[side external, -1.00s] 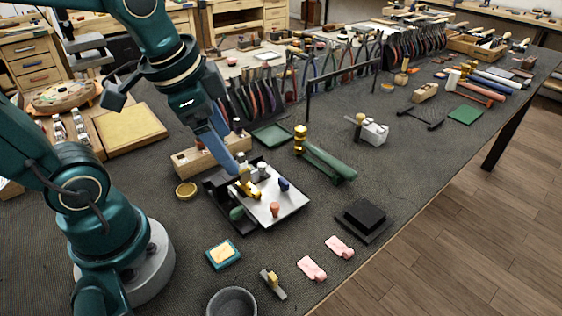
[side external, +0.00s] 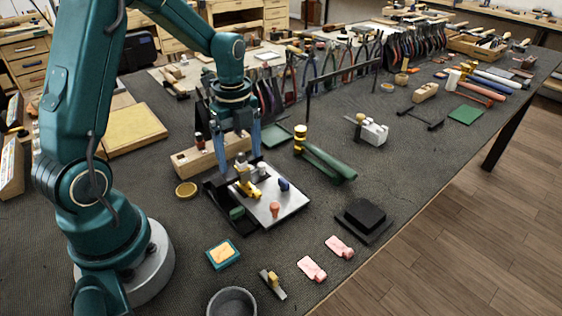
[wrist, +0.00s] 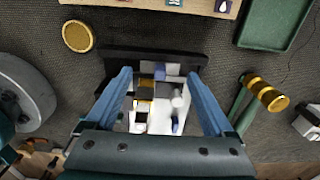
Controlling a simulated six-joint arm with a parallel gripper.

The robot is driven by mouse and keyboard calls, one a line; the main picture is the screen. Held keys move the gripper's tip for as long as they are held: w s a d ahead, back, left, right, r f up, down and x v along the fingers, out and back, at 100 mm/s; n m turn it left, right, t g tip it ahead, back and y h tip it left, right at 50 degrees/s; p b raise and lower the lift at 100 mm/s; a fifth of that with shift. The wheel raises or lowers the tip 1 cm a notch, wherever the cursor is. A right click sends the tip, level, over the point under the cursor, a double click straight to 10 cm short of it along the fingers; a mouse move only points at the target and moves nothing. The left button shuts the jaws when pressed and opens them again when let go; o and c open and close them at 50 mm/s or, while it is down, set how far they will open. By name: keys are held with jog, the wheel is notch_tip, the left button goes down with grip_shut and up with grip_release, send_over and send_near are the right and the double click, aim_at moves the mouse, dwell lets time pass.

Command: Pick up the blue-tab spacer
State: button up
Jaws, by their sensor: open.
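My gripper (side external: 238,164) points straight down over the fixture with the pale metal plate (side external: 268,213). In the wrist view its two blue fingers (wrist: 160,76) are wide apart with nothing held. Between them, near the fixture's dark back, is a small pale piece with a blue part (wrist: 160,72); it looks like the blue-tab spacer, but it is too small to be sure. A dark blue knob-like piece (side external: 284,184) stands on the plate's right part. A gold clamp-like part (side external: 250,189) and a light grey cylinder (wrist: 180,98) are close by.
A wooden block (side external: 195,158) stands behind the fixture and a gold disc (side external: 186,189) lies to its left. A green tray (side external: 272,136) and a green-handled tool (side external: 328,163) lie right. An orange knob (side external: 275,209) stands at the plate's front.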

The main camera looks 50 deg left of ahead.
jog(key=shift+f, duration=1.25)
jog(key=c, duration=1.3)
jog(key=shift+r, duration=0.1)
